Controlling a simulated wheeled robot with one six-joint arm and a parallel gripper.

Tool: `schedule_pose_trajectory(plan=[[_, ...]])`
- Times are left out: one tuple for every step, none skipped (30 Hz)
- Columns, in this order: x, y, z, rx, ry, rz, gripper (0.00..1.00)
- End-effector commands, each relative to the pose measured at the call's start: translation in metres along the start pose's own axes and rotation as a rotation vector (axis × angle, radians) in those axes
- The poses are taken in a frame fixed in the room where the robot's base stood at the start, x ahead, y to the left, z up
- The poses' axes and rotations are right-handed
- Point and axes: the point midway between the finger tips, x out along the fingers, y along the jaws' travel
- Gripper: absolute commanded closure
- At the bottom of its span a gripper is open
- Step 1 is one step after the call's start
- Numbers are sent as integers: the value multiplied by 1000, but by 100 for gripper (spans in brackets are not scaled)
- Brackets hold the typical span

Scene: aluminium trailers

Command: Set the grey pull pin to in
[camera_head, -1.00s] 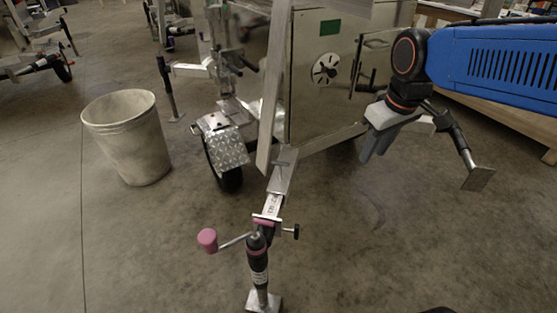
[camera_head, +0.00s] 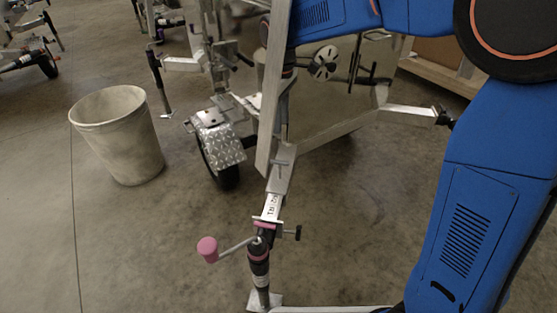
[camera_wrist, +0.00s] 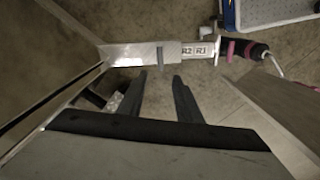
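The grey pull pin (camera_head: 281,162) is a small bar-like handle on the silver outrigger sleeve (camera_head: 279,182), below the trailer's corner. In the wrist view the pin (camera_wrist: 160,53) stands across the sleeve, just beyond my fingertips. My gripper (camera_wrist: 158,78) is open and empty, with its two dark fingers apart and pointing toward the pin without visibly touching it. How deep the pin sits is too small to tell. The inner beam (camera_wrist: 200,50) shows the labels R2 and R1. In the head view the gripper is hidden behind the trailer's upright panel.
A black jack leg (camera_head: 260,270) with a pink-knobbed crank (camera_head: 208,249) stands at the beam's end, beside a black knob (camera_head: 297,233). The trailer's upright panel (camera_head: 273,90) is close to my arm. A pale bin (camera_head: 118,140) stands left on open floor.

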Motion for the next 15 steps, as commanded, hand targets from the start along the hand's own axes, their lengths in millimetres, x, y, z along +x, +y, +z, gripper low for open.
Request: schedule_pose_trajectory(plan=[[2,0,-2,-5,-2,-1,68],[3,0,-3,-7,-2,-2,68],[4,0,-3,-8,-3,-2,68],[6,0,-3,-8,-3,-2,68],[9,0,-3,-8,-3,-3,68],[13,0,-2,-7,-4,-3,68],[17,0,-2,-7,-4,-3,68],[21,0,-2,-7,-4,-3,68],[27,0,-2,-7,-5,-4,68],[32,0,-2,-7,-4,-4,68],[38,0,-2,-7,-5,-4,68],[45,-1,-2,-6,-6,-5,68],[50,0,-2,-6,-5,-4,68],[55,0,-2,-6,-4,-4,68],[62,-1,-2,-6,-5,-4,68]])
